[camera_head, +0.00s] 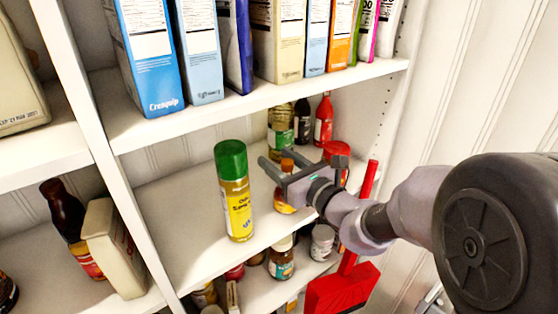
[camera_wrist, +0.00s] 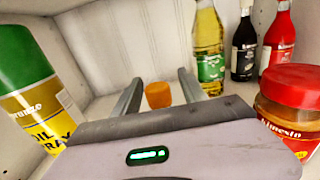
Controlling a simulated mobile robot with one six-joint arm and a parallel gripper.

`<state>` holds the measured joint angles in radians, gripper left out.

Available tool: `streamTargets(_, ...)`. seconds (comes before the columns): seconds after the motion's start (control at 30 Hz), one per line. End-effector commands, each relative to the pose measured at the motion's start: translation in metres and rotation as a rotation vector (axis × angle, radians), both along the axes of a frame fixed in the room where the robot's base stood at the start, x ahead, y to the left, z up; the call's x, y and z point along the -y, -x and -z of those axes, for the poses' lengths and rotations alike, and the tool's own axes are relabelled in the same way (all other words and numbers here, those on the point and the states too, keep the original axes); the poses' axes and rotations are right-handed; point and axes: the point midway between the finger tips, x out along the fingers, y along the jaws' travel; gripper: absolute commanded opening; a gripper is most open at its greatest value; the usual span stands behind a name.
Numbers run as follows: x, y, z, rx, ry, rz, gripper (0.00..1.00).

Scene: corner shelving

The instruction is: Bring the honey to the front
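A small amber bottle with an orange cap (camera_head: 284,203), which looks like the honey, stands on the middle shelf. Its label is not readable. My gripper (camera_head: 272,157) is over the shelf at the bottle's upper part and hides some of it. In the wrist view, the orange cap (camera_wrist: 159,95) shows between the two spread fingers (camera_wrist: 160,78), with gaps on both sides. The bottle's body is hidden there behind the gripper housing. The gripper is open and I see nothing held.
A green-capped oil spray can (camera_head: 235,190) stands close left, and a red-lidded jar (camera_wrist: 290,105) close right. Several bottles, including a yellow one (camera_wrist: 208,50), stand behind. A shelf with boxes (camera_head: 150,60) is above. Shelf room left of the can is clear.

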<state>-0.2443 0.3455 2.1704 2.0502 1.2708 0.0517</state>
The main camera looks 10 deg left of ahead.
Motion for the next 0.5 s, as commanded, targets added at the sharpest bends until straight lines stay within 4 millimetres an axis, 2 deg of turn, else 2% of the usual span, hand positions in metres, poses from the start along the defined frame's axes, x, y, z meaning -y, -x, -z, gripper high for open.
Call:
streamTargets(0.13,0.002,0.001,0.0,0.0,0.0,0.0,0.5)
streamTargets(0.23,0.011,0.008,-0.001,0.0,0.0,0.002,0.5)
streamTargets(0.5,0.062,0.05,-0.001,0.001,0.001,0.004,0.5)
